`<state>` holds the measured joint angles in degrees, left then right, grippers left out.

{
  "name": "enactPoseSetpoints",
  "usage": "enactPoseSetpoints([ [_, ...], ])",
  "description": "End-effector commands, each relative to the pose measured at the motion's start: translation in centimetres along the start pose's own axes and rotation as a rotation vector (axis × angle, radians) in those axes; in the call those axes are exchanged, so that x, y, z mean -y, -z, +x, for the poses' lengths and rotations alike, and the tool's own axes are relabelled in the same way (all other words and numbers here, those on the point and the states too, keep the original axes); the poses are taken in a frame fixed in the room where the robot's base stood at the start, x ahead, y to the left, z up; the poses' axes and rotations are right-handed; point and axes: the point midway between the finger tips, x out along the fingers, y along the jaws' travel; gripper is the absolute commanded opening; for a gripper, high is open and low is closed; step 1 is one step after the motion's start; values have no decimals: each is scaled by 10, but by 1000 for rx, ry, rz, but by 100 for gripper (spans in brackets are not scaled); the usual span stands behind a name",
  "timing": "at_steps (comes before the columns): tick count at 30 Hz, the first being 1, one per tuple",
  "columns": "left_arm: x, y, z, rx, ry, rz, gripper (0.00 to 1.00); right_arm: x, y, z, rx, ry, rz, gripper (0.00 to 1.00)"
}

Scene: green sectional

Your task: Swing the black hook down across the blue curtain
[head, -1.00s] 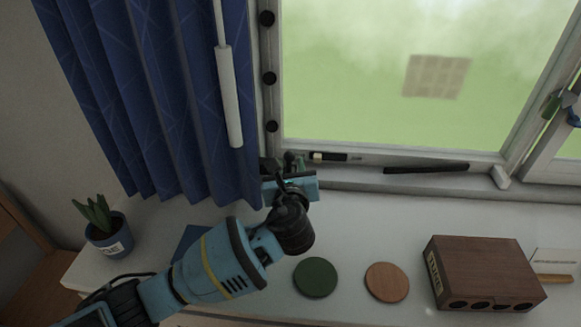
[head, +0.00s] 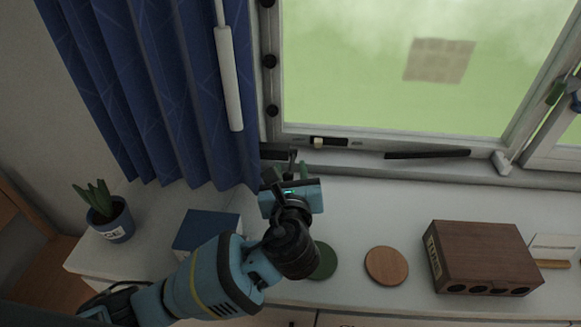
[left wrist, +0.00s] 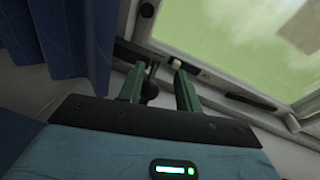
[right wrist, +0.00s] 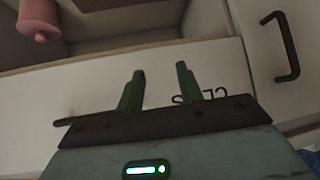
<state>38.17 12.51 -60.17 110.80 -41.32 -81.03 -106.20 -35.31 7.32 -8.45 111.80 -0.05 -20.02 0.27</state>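The blue curtain (head: 170,90) hangs at the left of the window and also fills the upper left of the left wrist view (left wrist: 75,45). A small dark piece (left wrist: 150,88), which looks like the black hook, shows between the fingers in the left wrist view, close to the left finger. Contact cannot be told. My left gripper (head: 291,170) is just right of the curtain's lower edge, below the window corner. Its green fingers (left wrist: 160,88) are apart. My right gripper (right wrist: 160,88) is open and empty, facing a pale drawer front.
A potted plant (head: 103,212) and a blue box (head: 207,231) stand left on the white top. A green disc (head: 323,262), an orange disc (head: 386,266) and a brown box (head: 482,258) are to the right. A white rod (head: 229,80) hangs before the curtain.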

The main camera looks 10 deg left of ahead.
Motion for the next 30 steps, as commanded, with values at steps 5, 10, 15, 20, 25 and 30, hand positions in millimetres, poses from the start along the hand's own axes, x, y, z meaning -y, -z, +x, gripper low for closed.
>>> enactPoseSetpoints([
  [5,1,1,-1,-2,3,0,33,0,0,0,0,0,0,36],
  [10,0,7,-6,-5,3,0,33,0,0,0,-1,0,0,36],
  [15,0,13,-14,-5,4,0,33,0,1,0,-2,0,0,36],
  [20,-1,19,-22,-5,5,1,33,0,2,0,-3,0,0,36],
  [25,-2,26,-29,-5,5,0,33,0,2,0,-4,0,0,36],
  [30,-3,32,-36,-3,2,0,33,0,2,0,-4,0,0,36],
])
